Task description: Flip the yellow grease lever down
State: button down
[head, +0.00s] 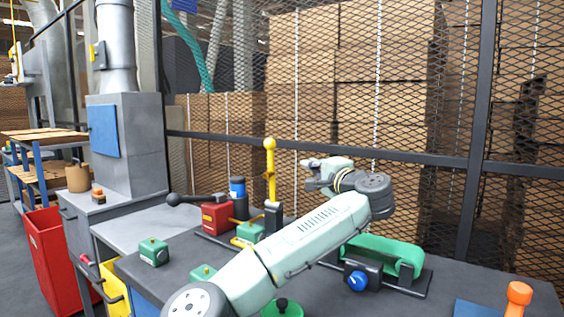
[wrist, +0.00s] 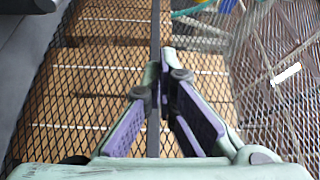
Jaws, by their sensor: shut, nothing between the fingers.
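The yellow grease lever (head: 270,172) stands upright in the head view, with a round yellow knob on top and a dark bracket at its foot. My gripper (head: 306,164) is to the right of the lever's upper part, with a visible gap in the picture. Its distance in depth is hard to tell. In the wrist view my gripper (wrist: 166,68) is shut, its fingertips together and nothing between them. The lever does not show in the wrist view.
A red block (head: 217,217) with a black handle and a blue-topped cylinder (head: 238,188) stand left of the lever. A green curved part (head: 385,251) with a blue knob (head: 358,281) is at right. A mesh fence (head: 345,110) stands behind the bench.

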aim_at(272, 175)
jog(key=shift+w+r, duration=0.1)
jog(key=f+p+x, duration=0.1)
jog(key=p+x, duration=0.3)
jog(key=x, duration=0.6)
jog(key=shift+s+a+r+p, duration=0.15)
jog(key=shift+s+a+p, duration=0.05)
jog(key=shift+s+a, duration=0.5)
jog(key=shift+s+a+r+p, duration=0.15)
jog(key=shift+s+a+p, duration=0.05)
jog(key=shift+s+a, duration=0.5)
jog(key=shift+f, duration=0.2)
